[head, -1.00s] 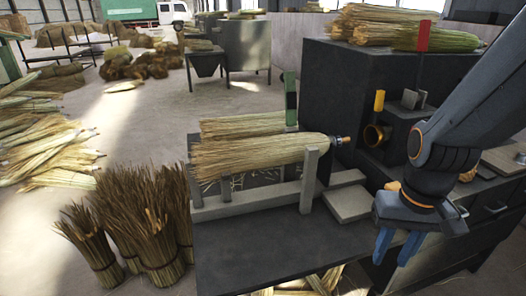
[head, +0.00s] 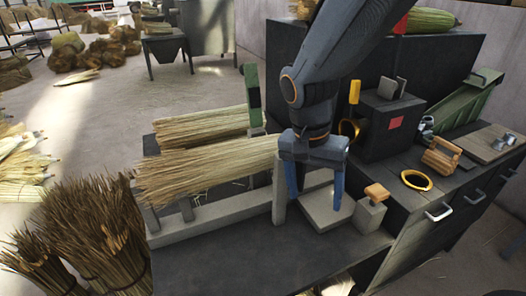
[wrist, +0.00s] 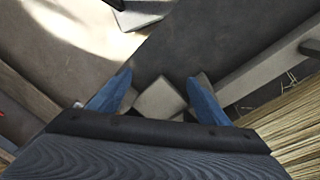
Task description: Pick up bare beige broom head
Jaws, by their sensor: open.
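Two beige broom heads lie side by side on a grey rack. The front one (head: 205,170) is larger and its right end is hidden behind my gripper. The rear one (head: 200,129) lies beyond it, against a green upright. Beige bristles also show at the right edge of the wrist view (wrist: 292,132).
A grey rack post (head: 279,192) and a flat grey block (head: 325,210) stand close to my fingers. A dark machine box (head: 385,130), a yellow ring (head: 416,180) and a wooden-topped block (head: 371,215) are to the right. Dark brown bundles (head: 90,225) stand at the left.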

